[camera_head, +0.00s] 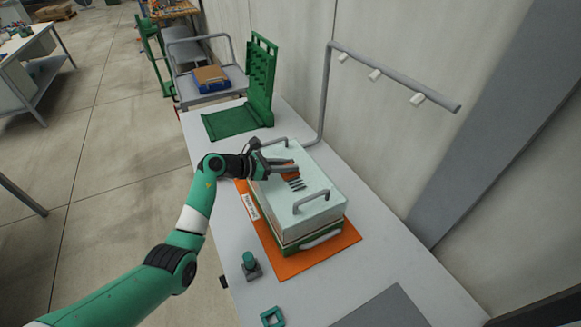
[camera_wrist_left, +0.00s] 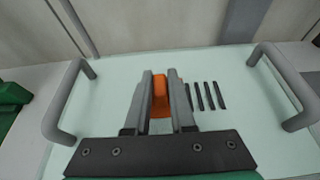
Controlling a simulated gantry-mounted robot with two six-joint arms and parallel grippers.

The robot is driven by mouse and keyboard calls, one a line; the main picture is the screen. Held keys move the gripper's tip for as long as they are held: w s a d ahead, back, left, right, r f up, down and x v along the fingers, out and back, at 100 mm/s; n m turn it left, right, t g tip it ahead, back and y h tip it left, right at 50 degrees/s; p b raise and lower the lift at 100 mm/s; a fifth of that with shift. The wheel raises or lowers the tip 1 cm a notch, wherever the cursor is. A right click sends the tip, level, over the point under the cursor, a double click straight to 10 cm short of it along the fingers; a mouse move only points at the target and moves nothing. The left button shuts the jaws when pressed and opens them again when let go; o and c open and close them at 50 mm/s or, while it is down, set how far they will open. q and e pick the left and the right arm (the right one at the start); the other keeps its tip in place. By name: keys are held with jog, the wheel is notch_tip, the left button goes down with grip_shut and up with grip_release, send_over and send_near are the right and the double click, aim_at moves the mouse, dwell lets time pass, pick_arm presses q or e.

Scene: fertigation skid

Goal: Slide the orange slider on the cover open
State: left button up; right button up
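The orange slider (camera_head: 291,172) is on top of the pale translucent cover (camera_head: 320,190) of a box, beside a row of dark slots (camera_head: 295,184). My left gripper (camera_head: 288,166) reaches over the cover from the left. In the left wrist view, the slider (camera_wrist_left: 161,84) lies between the two grey fingers, which press close on both sides of it. The dark slots (camera_wrist_left: 207,96) show uncovered just right of the fingers. The fingers hide part of the slider. My right gripper is in neither view.
Grey handles (camera_head: 311,201) rise from two ends of the cover. The box stands on an orange mat (camera_head: 340,245) on a white table. A green rack (camera_head: 262,80), a grey pipe frame (camera_head: 325,95) and a small teal-topped part (camera_head: 250,262) stand around it.

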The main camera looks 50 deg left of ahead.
pick_arm(q)
jog(key=o, duration=0.4)
jog(key=shift+c, duration=0.2)
jog(key=shift+s+r, duration=0.2)
jog(key=shift+s, duration=0.05)
jog(key=p+v, duration=0.3)
jog(key=v, duration=0.7)
jog(key=shift+a+p, duration=0.1)
jog(key=shift+p, duration=0.3)
jog(key=shift+s+r, duration=0.15)
jog(key=shift+s, duration=0.3)
